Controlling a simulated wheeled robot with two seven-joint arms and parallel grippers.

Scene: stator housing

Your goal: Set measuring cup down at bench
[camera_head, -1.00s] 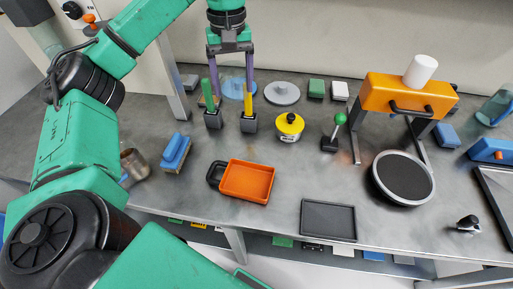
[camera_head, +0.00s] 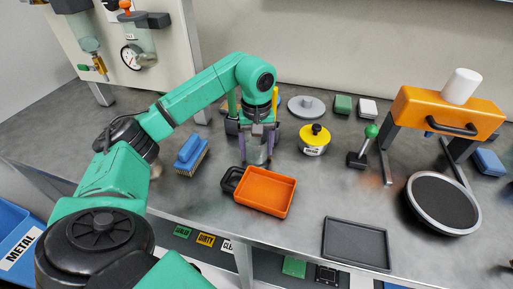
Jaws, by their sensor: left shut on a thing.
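My left gripper (camera_head: 258,150) points down over the steel bench (camera_head: 315,195), behind the orange tray. It is shut on the measuring cup (camera_head: 257,157), a clear greyish vessel between the purple fingers. The cup looks upright and low, close to the bench top. I cannot tell whether its base touches the bench. The gripper and wrist hide most of its upper part. My right gripper is not in view.
The orange tray (camera_head: 267,193) is just in front of the cup. A yellow weight (camera_head: 314,142) stands to its right and a blue brush (camera_head: 190,152) to its left. A dark flat tray (camera_head: 356,244) lies front right.

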